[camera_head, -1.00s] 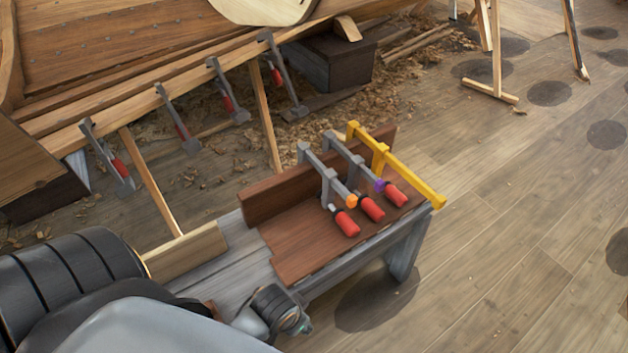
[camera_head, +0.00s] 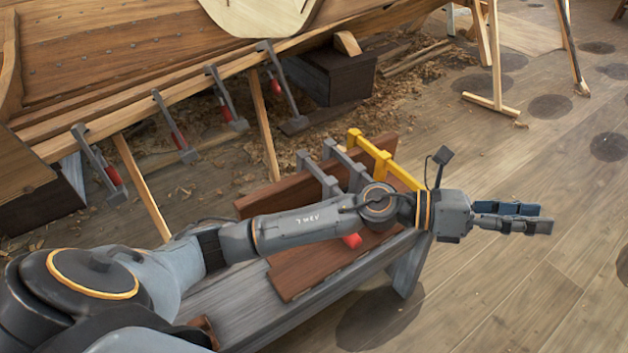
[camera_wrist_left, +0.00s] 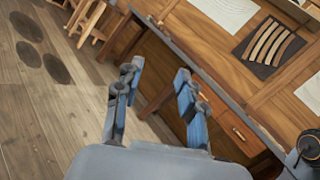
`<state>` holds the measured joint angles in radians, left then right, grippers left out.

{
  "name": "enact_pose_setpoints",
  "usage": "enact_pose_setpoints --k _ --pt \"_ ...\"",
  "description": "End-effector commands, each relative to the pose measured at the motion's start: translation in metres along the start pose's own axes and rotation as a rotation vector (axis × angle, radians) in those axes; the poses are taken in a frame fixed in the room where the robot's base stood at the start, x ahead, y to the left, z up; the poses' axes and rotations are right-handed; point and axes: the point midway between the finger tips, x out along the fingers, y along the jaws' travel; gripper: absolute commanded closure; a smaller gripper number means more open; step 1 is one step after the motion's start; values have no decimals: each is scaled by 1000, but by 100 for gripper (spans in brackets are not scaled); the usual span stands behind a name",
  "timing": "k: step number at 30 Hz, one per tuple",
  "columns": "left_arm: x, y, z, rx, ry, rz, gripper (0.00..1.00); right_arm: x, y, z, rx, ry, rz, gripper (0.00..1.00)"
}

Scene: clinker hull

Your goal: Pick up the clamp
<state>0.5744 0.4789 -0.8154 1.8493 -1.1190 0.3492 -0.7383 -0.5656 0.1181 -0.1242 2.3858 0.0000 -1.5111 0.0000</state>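Three clamps lie on a brown wooden board on a low bench: a grey clamp (camera_head: 318,174) at the left, another grey clamp (camera_head: 343,163) in the middle and a yellow clamp (camera_head: 372,152) at the right. My left arm crosses in front of them and hides most of their lower parts; one red handle (camera_head: 352,240) shows below the arm. My left gripper (camera_head: 540,220) is out past the bench's right end, over the floor, apart from the clamps. In the left wrist view (camera_wrist_left: 156,76) its two fingers are spread with nothing between them.
More clamps, such as one grey clamp (camera_head: 225,98), hang along the hull's lower planks (camera_head: 190,95). The low bench (camera_head: 300,309) stands in front. The left wrist view shows a wooden workbench (camera_wrist_left: 222,56) behind the fingers. The floor (camera_head: 500,280) at right is open.

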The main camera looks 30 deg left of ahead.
Motion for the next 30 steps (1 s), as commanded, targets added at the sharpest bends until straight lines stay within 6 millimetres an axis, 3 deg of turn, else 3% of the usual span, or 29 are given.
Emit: enact_pose_setpoints --k 2,4,6,8,9,12,15,18,21,23,30 --pt "-4 8 -31 310 271 -80 60 -2 0 1 0 2 1 60" --pt "-25 31 -56 547 529 -135 60 -3 0 1 0 3 1 60" --pt "-62 68 -70 751 805 -172 60 -4 0 1 0 4 1 60" --pt "-105 104 -66 890 1049 -188 60 -5 0 2 0 4 1 60" --pt "-136 128 -57 960 1210 -191 60 -6 0 2 1 4 1 60" --pt "-216 172 -14 1047 1585 -176 60 -8 0 2 1 6 1 60" --pt "-282 190 34 1039 1870 -145 60 -9 0 2 1 7 1 60" --pt "-325 193 70 995 2050 -117 60 -9 0 2 1 7 2 60" --pt "-347 193 88 958 2142 -102 60 -10 0 2 1 8 2 60" --pt "-355 194 90 943 2167 -98 60 -10 0 3 1 8 2 60" --pt "-377 220 60 936 2175 -99 60 -8 0 5 1 10 2 60"
